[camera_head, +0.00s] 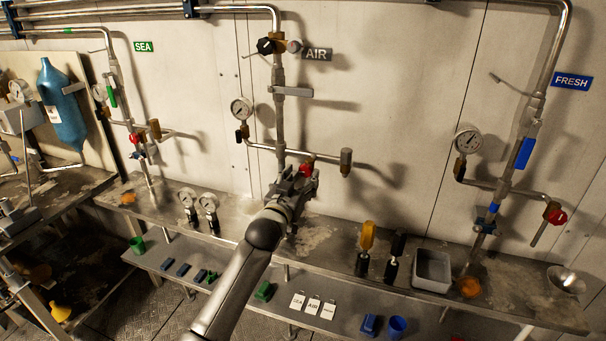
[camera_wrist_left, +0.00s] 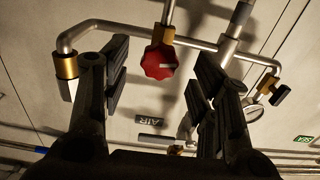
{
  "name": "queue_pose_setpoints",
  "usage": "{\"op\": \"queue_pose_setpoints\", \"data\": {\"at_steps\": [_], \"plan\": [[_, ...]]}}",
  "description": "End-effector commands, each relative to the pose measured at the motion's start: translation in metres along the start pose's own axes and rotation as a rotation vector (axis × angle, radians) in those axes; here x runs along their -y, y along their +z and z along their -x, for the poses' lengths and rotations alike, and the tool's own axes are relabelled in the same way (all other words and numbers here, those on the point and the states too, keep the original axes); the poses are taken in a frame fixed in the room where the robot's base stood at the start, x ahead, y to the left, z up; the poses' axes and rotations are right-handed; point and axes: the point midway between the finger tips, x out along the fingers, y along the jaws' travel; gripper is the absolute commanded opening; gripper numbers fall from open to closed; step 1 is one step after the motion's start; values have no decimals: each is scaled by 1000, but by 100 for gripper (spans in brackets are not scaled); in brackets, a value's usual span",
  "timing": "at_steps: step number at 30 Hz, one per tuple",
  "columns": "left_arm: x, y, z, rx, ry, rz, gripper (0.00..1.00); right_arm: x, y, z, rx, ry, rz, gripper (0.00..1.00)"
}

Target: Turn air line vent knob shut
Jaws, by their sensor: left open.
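The air line is the middle pipe, beside the grey AIR label (camera_head: 317,54). A red knob (camera_head: 306,169) on a brass fitting sits low on this line, partly behind my left gripper (camera_head: 297,184). The left wrist view, which is upside down, shows the red lobed knob (camera_wrist_left: 158,63) between the two open fingers of my left gripper (camera_wrist_left: 160,75). The fingers stand apart from the knob on both sides. A white mark shows on the knob's face. My right gripper is not in view.
A pressure gauge (camera_head: 241,109) and a brass-capped branch end (camera_head: 346,162) flank the air line. Below, a metal shelf carries two loose gauges (camera_head: 209,205), a yellow-handled tool (camera_head: 366,238) and a grey tray (camera_head: 432,269). The SEA and FRESH lines stand at either side.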

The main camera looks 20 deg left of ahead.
Motion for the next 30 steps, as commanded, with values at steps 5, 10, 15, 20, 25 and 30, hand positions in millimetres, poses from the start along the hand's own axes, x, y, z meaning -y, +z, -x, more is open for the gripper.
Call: {"op": "queue_pose_setpoints", "data": {"at_steps": [5, 10, 15, 20, 25, 30], "plan": [[0, 0, -14, 1, 0, 0, 55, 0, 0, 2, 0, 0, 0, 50], [0, 0, -20, 0, 0, 0, 55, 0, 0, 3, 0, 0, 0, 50], [0, 0, -20, 1, 0, 0, 55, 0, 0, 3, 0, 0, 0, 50], [0, 0, -20, 0, 0, 0, 50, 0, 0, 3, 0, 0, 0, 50], [0, 0, -20, 1, 0, 0, 28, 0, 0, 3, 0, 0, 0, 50], [0, 0, -20, 1, 0, 0, 9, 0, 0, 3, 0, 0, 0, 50]]}}
